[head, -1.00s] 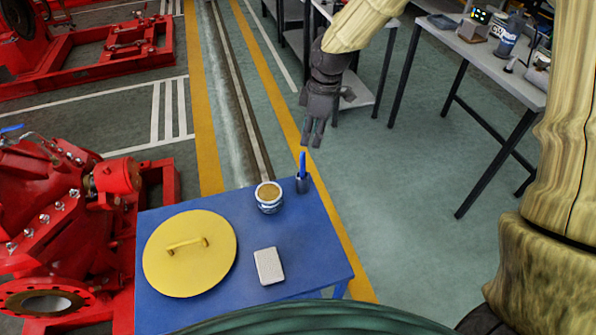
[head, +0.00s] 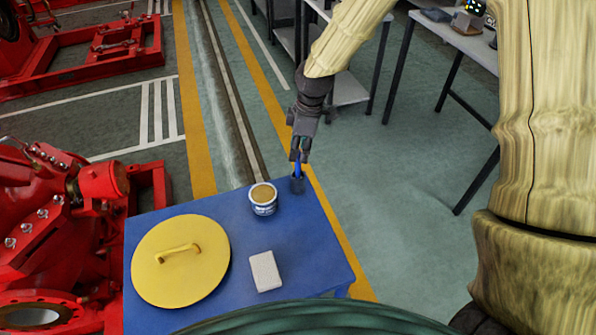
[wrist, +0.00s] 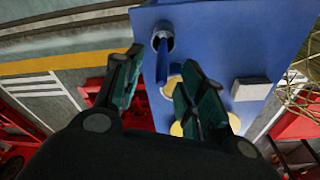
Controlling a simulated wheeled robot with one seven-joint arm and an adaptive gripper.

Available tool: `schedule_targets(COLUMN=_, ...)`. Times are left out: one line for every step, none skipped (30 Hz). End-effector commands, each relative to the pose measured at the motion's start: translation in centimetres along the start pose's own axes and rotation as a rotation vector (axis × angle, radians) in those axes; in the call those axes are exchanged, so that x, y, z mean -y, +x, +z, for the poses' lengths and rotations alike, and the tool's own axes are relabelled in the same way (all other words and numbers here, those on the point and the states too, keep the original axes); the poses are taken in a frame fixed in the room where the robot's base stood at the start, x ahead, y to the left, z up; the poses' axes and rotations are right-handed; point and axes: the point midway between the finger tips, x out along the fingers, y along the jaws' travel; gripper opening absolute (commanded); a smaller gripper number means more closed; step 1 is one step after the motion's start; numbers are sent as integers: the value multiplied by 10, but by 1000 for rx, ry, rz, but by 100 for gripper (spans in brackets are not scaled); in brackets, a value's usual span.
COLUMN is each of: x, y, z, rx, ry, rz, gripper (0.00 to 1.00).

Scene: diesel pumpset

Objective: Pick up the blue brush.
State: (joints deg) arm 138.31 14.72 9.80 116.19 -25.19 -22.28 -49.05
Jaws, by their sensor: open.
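The blue brush (head: 298,170) stands upright in a small dark cup (head: 298,185) at the far right corner of the blue table (head: 310,250). My gripper (head: 299,158) is right above the cup in the head view, with its fingers around or just in front of the brush top; the depth is hard to tell. In the wrist view the gripper (wrist: 155,85) is open, and the brush (wrist: 162,62) shows between and beyond its two fingers, rising from the cup (wrist: 163,40). No contact between fingers and brush is visible.
A jar with a tan top (head: 263,198) stands just left of the cup. A round yellow lid with a handle (head: 180,275) and a white block (head: 265,271) lie nearer on the table. Red machinery (head: 50,230) stands left; open floor lies right.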

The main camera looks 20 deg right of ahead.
Motion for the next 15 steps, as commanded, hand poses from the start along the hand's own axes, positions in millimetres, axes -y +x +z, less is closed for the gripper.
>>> schedule_targets(x=0, y=2, z=0, rx=1, ry=0, rz=-1, gripper=40)
schedule_targets(x=0, y=3, z=1, rx=1, ry=1, rz=-1, gripper=40)
schedule_targets(x=1, y=5, z=1, rx=1, ry=1, rz=-2, gripper=40)
schedule_targets(x=1, y=7, z=2, rx=1, ry=2, rz=-1, gripper=40)
schedule_targets(x=1, y=10, z=2, rx=1, ry=2, rz=-1, gripper=40)
schedule_targets(x=2, y=14, z=2, rx=1, ry=2, rz=-2, gripper=40)
schedule_targets(x=2, y=18, z=3, rx=2, ry=2, rz=-2, gripper=40)
schedule_targets(x=2, y=21, z=3, rx=2, ry=2, rz=-2, gripper=40)
schedule_targets(x=2, y=26, z=3, rx=1, ry=2, rz=-1, gripper=40)
schedule_targets(x=2, y=29, z=4, rx=2, ry=2, rz=-2, gripper=40)
schedule_targets(x=3, y=33, z=4, rx=2, ry=2, rz=-2, gripper=40)
schedule_targets(x=2, y=37, z=4, rx=1, ry=1, rz=-1, gripper=40)
schedule_targets(x=2, y=40, z=4, rx=1, ry=2, rz=0, gripper=40)
schedule_targets(x=2, y=43, z=4, rx=1, ry=2, rz=0, gripper=40)
schedule_targets(x=2, y=46, z=4, rx=1, ry=2, rz=-1, gripper=40)
